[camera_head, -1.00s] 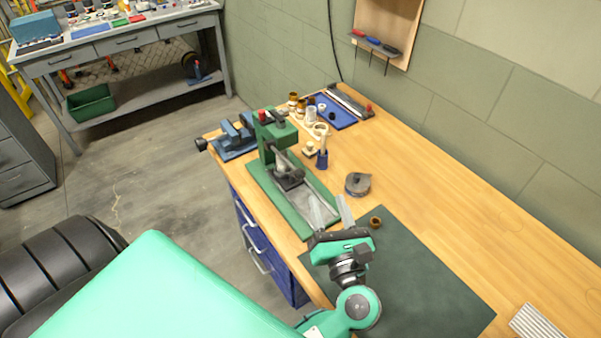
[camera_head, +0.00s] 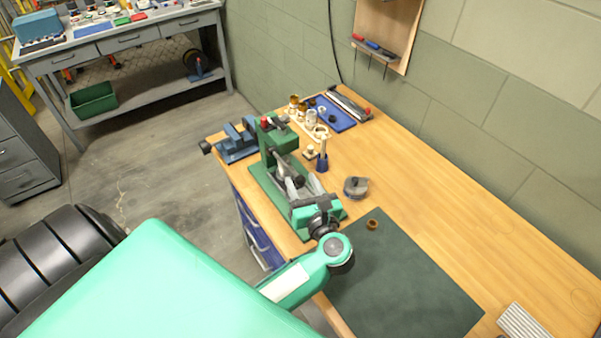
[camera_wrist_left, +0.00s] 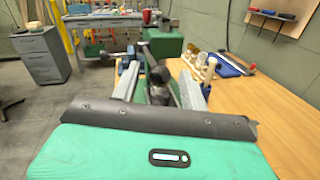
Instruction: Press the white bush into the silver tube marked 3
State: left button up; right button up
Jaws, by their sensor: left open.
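My left gripper (camera_head: 301,186) is open over the bed of the green arbor press (camera_head: 283,137). In the left wrist view its fingers (camera_wrist_left: 160,78) stand either side of a dark part of the press, with no grip on it visible. Pale and metallic cylinders (camera_head: 311,117) stand in a wooden rack behind the press. No number can be read, so I cannot tell which is tube 3. A small whitish piece (camera_head: 309,152) sits beside the rack; I cannot tell whether it is the white bush. The gripper hides part of the press bed. My right gripper is not in view.
A blue-based post (camera_head: 322,161) stands right of the press, and a grey round object (camera_head: 356,187) lies nearer. A brown ring (camera_head: 373,224) lies on the dark mat (camera_head: 410,280). A blue vise (camera_head: 237,141) is at the far left. The right bench top is mostly clear.

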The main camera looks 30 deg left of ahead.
pick_arm(q)
jog(key=shift+x, duration=0.85)
jog(key=shift+c, duration=0.3)
grip_shut()
jog(key=shift+f+b, duration=0.4)
jog(key=shift+b, duration=0.85)
jog(key=shift+r, duration=0.1)
jog(key=shift+o, duration=0.3)
grip_release()
